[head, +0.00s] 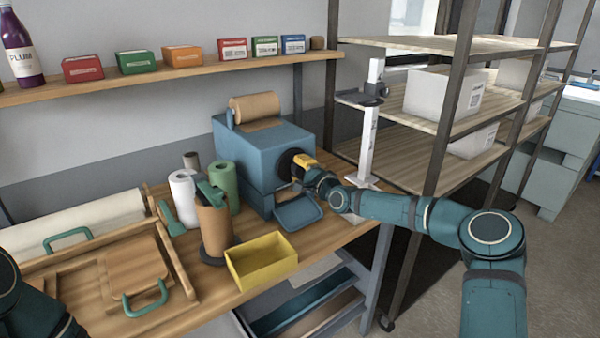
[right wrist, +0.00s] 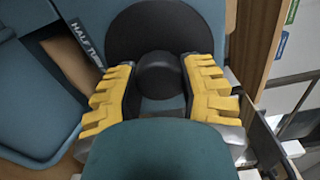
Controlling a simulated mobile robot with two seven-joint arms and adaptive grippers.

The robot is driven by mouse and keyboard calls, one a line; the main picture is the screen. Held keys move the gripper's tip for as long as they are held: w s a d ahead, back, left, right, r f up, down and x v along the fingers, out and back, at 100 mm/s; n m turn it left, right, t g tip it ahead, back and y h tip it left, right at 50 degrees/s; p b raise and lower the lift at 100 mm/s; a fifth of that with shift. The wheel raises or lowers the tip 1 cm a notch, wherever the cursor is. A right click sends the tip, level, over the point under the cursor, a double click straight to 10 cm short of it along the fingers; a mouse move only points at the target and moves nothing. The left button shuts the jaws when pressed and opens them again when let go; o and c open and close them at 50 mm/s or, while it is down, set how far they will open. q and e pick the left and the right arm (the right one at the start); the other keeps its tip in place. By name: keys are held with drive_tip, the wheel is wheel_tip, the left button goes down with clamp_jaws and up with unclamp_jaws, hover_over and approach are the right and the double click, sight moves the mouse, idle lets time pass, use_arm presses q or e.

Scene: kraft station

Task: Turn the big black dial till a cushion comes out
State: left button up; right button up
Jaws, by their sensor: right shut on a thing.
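The blue machine (head: 262,148) stands at the back of the wooden bench with a brown paper roll on top. The big black dial (head: 290,160) is on its right-hand face. In the right wrist view the dial is a wide black disc (right wrist: 148,28) with a round hub (right wrist: 160,75) in the middle. My right gripper (head: 303,163) is at the dial; in the right wrist view its yellow fingers (right wrist: 162,85) are shut on the hub from both sides. A blue chute tray (head: 298,212) sits below; I see no cushion in it. My left gripper is out of view.
A yellow box (head: 261,262) stands at the bench's front edge. Left of the machine are a white roll (head: 183,198), a green roll (head: 225,185) and a brown roll (head: 214,228). A white post (head: 367,140) and a metal shelf rack (head: 440,130) stand close to my right arm.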

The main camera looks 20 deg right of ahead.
drive_tip(key=shift+r+m, duration=0.1)
drive_tip(key=shift+m, duration=0.2)
idle(0.4)
drive_tip(key=o, duration=1.2)
drive_tip(key=shift+w, duration=0.1)
drive_tip(key=v, duration=1.2)
